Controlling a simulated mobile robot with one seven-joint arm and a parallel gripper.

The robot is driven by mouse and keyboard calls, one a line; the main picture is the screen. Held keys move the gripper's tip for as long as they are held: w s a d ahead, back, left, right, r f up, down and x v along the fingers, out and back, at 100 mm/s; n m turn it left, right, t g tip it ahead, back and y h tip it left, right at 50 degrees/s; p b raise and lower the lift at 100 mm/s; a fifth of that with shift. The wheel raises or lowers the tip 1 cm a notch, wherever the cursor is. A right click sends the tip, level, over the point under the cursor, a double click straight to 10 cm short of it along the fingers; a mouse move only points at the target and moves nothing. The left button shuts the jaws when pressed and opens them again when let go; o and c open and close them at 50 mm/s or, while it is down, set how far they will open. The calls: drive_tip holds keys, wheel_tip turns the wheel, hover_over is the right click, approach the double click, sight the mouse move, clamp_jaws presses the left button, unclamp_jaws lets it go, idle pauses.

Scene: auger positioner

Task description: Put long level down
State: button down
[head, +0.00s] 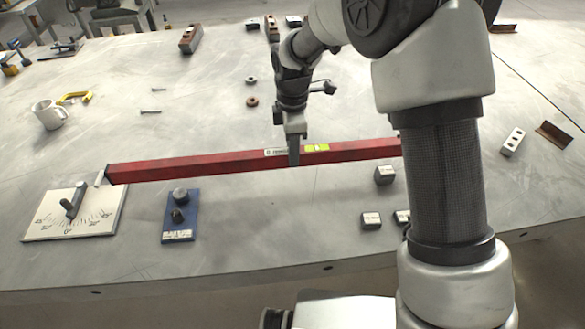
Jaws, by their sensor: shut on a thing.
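The long level (200,166) is a red bar with a label and a yellow-green vial near its middle. It spans the middle of the table from left towards right in the head view, and my forearm hides its right end. My gripper (294,157) points down at the level's middle and is shut on it. One finger shows against the front face. I cannot tell whether the level touches the table or is slightly above it.
Small metal blocks (371,220) sit front right. A white mug (49,115) stands at left. A perforated block (513,141) lies at right. The table (200,110) behind the level is mostly clear.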

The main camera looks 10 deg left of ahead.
drive_tip(key=shift+f, duration=2.7)
drive_tip(key=shift+f, duration=0.1)
drive_tip(key=shift+f+b, duration=0.5)
drive_tip(key=shift+b, duration=0.05)
drive_tip(key=c, duration=1.4)
unclamp_jaws()
